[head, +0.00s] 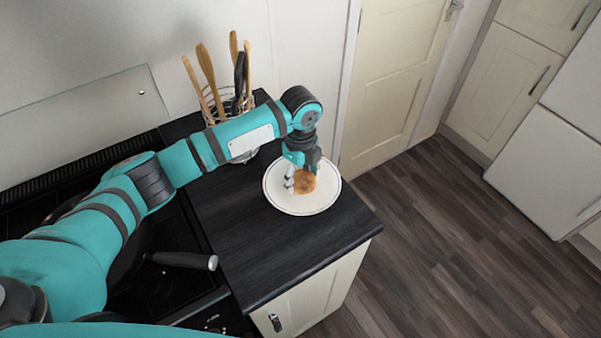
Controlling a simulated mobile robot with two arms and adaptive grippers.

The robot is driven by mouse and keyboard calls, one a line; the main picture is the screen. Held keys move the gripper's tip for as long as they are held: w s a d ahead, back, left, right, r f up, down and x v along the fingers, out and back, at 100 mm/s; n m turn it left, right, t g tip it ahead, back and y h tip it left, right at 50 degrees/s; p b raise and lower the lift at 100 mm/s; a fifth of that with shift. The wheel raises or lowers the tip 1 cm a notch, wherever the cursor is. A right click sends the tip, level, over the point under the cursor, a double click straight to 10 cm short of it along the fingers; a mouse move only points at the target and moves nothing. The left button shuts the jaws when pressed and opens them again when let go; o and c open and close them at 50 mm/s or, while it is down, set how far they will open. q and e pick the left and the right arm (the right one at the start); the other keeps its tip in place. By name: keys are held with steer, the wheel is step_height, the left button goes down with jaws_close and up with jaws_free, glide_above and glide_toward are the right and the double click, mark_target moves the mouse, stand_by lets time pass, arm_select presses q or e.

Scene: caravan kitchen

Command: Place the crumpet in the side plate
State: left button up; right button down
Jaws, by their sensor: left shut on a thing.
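The crumpet (305,182) is a small round golden-brown piece, seen over the middle of the side plate. The side plate (312,205) is white and round with a thin dark line near its rim, and lies on the dark counter. My left gripper (297,182) points down over the plate and is shut on the crumpet at its left edge. I cannot tell whether the crumpet touches the plate. My right gripper is not in view.
A wire holder with wooden utensils (207,80) stands behind my left arm at the wall. A pan handle (184,260) sticks out over the hob on the left. The front of the counter (262,265) is clear. A cream door (391,80) stands behind.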

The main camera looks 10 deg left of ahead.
mark_target(301, 178)
arm_select(q)
steer(key=shift+f, duration=0.15)
steer(key=o, duration=1)
step_height(301, 178, up, 12)
steer(key=b, duration=0.2)
steer(key=shift+b, duration=0.35)
